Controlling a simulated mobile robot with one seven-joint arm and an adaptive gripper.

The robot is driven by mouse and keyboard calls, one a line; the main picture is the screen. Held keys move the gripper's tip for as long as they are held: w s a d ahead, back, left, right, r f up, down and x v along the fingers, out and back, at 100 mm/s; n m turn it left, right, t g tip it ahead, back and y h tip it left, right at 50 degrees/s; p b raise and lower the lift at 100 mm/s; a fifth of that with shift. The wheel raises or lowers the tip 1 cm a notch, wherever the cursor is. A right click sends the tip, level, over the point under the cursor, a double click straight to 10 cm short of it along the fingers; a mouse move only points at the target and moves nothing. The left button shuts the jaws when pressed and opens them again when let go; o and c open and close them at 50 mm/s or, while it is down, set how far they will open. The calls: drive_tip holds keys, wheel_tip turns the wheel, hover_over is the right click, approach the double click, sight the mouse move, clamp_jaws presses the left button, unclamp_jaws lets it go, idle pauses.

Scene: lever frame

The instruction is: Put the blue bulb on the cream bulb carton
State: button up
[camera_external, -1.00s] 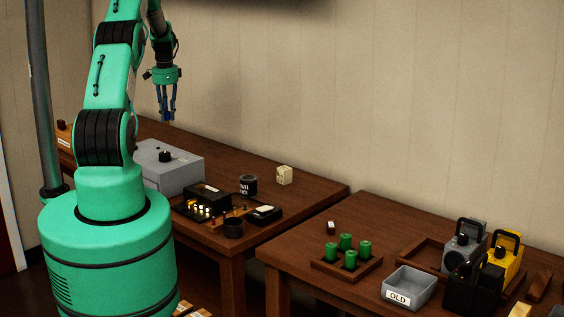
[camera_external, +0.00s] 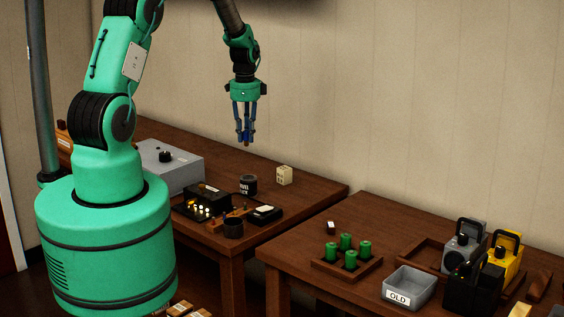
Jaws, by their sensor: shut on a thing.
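My gripper (camera_external: 245,138) hangs pointing down over the back part of the left table. Its fingers are shut on a small dark blue thing, which I take to be the blue bulb (camera_external: 246,136); its outline is hard to tell from the fingers. The cream bulb carton (camera_external: 284,176) is a small pale box with dark marks on the left table, near its back right side. My gripper is up and to the left of the carton in the picture, apart from it.
A dark labelled tin (camera_external: 248,185) stands left of the carton. The right table holds green cylinders, a grey OLD bin (camera_external: 408,288) and lanterns.

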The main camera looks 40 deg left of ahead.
drive_tip(key=s+d+m+p, duration=0.1)
drive_tip(key=s+d, duration=0.3)
drive_tip(key=d, duration=0.5)
drive_tip(key=shift+w+f, duration=0.15)
drive_tip(key=shift+f, duration=1.05)
drive_tip(key=shift+w+f, duration=0.15)
drive_tip(key=shift+f, duration=1.05)
drive_tip(key=shift+w, duration=0.1)
drive_tip(key=p, duration=0.2)
hover_over(284, 167)
drive_tip(key=shift+f, duration=0.8)
drive_tip(key=shift+f+p, duration=0.5)
drive_tip(key=shift+f, duration=1.2)
drive_tip(key=shift+f, duration=0.15)
